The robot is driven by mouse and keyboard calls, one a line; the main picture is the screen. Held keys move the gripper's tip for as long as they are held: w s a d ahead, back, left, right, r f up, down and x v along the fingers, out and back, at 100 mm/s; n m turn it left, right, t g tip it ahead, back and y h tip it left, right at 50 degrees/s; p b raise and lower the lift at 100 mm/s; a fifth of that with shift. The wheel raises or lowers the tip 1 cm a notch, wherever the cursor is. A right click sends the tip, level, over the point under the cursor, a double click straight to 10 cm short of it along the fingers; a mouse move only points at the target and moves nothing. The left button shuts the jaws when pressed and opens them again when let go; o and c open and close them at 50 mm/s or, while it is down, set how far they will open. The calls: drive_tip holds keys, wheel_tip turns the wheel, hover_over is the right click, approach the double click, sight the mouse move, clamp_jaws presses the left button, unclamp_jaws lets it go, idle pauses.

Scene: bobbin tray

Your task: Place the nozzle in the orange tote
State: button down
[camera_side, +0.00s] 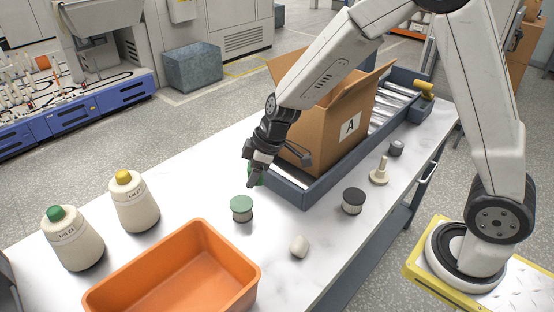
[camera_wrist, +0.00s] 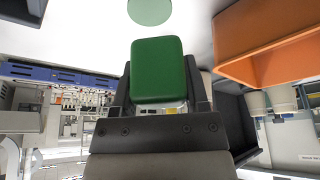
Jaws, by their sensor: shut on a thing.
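My gripper (camera_side: 256,174) is above the table, in front of the cardboard box. It is shut on a green piece (camera_wrist: 160,70) with rounded edges, between both fingers in the wrist view. In the side view only a bit of this green piece (camera_side: 260,178) shows behind the fingers. I cannot tell whether it is the nozzle. A cream stepped piece (camera_side: 380,173) stands upright on the table at right. The empty orange tote (camera_side: 205,240) stands at the table's front; its wall also shows at the upper right of the wrist view (camera_wrist: 275,40).
A green-topped spool (camera_side: 242,208), a black-topped spool (camera_side: 353,201), a small pale piece (camera_side: 299,246) and a grey piece (camera_side: 396,148) stand on the table. An open cardboard box (camera_side: 328,130) sits on a grey tray (camera_side: 308,196).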

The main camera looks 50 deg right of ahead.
wheel_tip(320, 180, up, 5)
drive_tip(key=shift+w+f, duration=0.1)
drive_tip(key=s+a+m+g+h, duration=0.1)
drive_tip(key=s+a+m+h, duration=0.3)
drive_tip(key=s+a+m, duration=0.6)
drive_tip(key=s+a+m+h, duration=0.3)
drive_tip(key=s+a+m, duration=0.2)
drive_tip(key=s+m, duration=0.55)
drive_tip(key=shift+w+f+m+g, duration=0.1)
drive_tip(key=shift+w+f+m, duration=0.25)
drive_tip(key=shift+f, duration=0.4)
drive_tip(key=shift+w+f+m+g, duration=0.1)
drive_tip(key=shift+w+f+m, duration=0.2)
drive_tip(key=shift+f, duration=0.4)
drive_tip(key=shift+w+f+m+g, duration=0.1)
drive_tip(key=shift+w+f+m, duration=0.1)
drive_tip(key=shift+f+m, duration=0.4)
drive_tip(key=shift+w+a+f, duration=0.1)
drive_tip(key=shift+f, duration=0.15)
